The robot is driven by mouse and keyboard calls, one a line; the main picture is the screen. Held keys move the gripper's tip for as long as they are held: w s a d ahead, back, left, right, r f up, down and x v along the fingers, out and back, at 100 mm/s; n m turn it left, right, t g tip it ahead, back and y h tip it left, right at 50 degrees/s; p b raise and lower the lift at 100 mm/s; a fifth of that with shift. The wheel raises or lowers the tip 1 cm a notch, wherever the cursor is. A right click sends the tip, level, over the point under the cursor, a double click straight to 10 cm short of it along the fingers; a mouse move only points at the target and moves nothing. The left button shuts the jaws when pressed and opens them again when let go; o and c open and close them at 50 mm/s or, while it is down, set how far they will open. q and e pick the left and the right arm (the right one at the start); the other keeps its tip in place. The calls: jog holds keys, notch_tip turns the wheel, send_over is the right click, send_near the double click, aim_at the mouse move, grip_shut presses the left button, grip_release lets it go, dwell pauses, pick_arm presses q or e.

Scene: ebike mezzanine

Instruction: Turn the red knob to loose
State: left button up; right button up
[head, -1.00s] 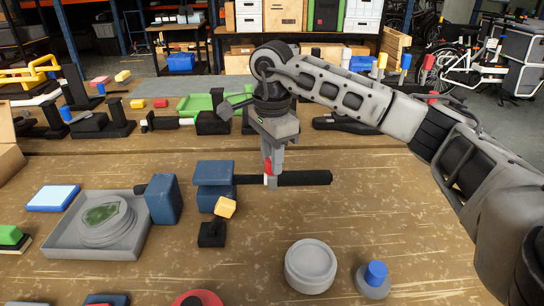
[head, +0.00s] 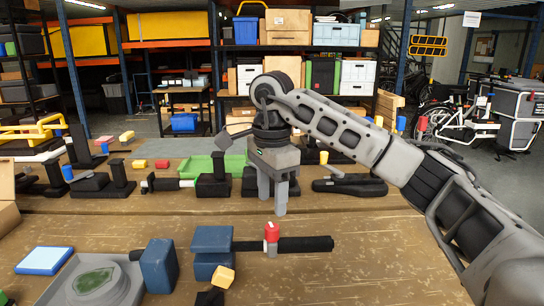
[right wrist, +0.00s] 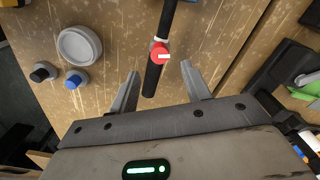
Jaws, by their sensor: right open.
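The red knob (head: 271,232) stands upright on a grey base on the black rod (head: 305,244) that runs right from the blue block (head: 212,240). In the right wrist view the knob (right wrist: 160,54) shows its round top with a white bar mark. My right gripper (head: 272,205) is open and empty above the knob, apart from it. In the right wrist view its fingers (right wrist: 160,72) point down with the knob between and beyond the tips. I cannot read any tight or loose label. My left gripper is not in view.
A small yellow block (head: 222,277) lies in front of the blue block. A second blue block (head: 159,265) and a grey tray (head: 62,284) are to the left. The right wrist view shows a round grey dish (right wrist: 80,46). The bench right of the rod is clear.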

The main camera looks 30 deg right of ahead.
aim_at(272, 227)
pick_arm(q)
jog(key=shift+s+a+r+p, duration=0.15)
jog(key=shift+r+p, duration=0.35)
jog(key=shift+p, duration=0.75)
pick_arm(e)
notch_tip(272, 227, up, 9)
jog(key=shift+r, duration=0.15)
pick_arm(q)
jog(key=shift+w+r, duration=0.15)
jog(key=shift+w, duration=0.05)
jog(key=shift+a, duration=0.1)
